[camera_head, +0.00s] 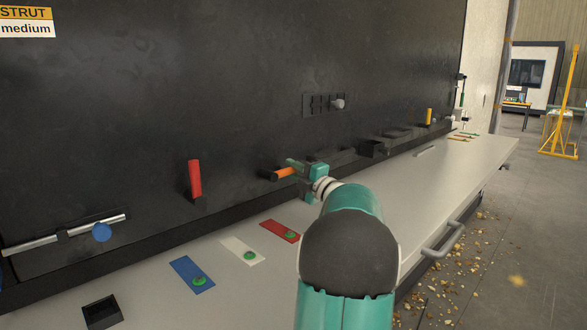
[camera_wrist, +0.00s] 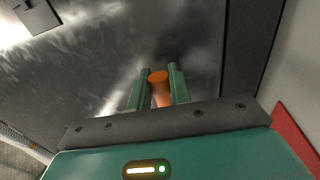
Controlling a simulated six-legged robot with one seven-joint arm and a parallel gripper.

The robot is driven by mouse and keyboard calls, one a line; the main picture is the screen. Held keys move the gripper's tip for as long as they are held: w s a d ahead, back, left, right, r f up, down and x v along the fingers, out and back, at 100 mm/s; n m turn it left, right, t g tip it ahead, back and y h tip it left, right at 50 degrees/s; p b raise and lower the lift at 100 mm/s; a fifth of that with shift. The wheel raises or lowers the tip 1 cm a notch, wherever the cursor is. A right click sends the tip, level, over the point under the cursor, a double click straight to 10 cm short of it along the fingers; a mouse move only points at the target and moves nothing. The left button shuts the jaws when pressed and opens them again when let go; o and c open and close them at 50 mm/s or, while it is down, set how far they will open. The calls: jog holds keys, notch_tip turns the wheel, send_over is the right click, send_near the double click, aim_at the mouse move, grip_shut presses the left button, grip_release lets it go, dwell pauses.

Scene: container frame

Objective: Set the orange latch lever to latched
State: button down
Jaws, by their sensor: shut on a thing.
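The orange latch lever (camera_head: 285,172) sticks out from the dark wall panel and lies close to horizontal in the head view, its free end toward my gripper. In the wrist view the orange lever (camera_wrist: 159,80) stands between the two green fingers. My gripper (camera_head: 298,168) is at the lever, with its fingers closed around it; it also shows in the wrist view (camera_wrist: 157,88). The lever's base at the panel is partly dark and hard to make out.
A red lever (camera_head: 195,178) stands upright to the left. Blue (camera_head: 192,275), white (camera_head: 242,251) and red (camera_head: 280,231) plates with green discs lie on the bench (camera_head: 420,190). A black box (camera_head: 102,312) is at the near left.

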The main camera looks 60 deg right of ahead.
jog(key=shift+a+f, duration=0.1)
jog(key=shift+f, duration=0.05)
jog(key=c, duration=1.3)
grip_release()
jog(key=shift+w, duration=0.1)
jog(key=shift+c, duration=0.2)
jog(key=shift+s, duration=0.35)
jog(key=v, duration=1.3)
jog(key=shift+s+f, duration=0.1)
jog(key=shift+s, duration=0.15)
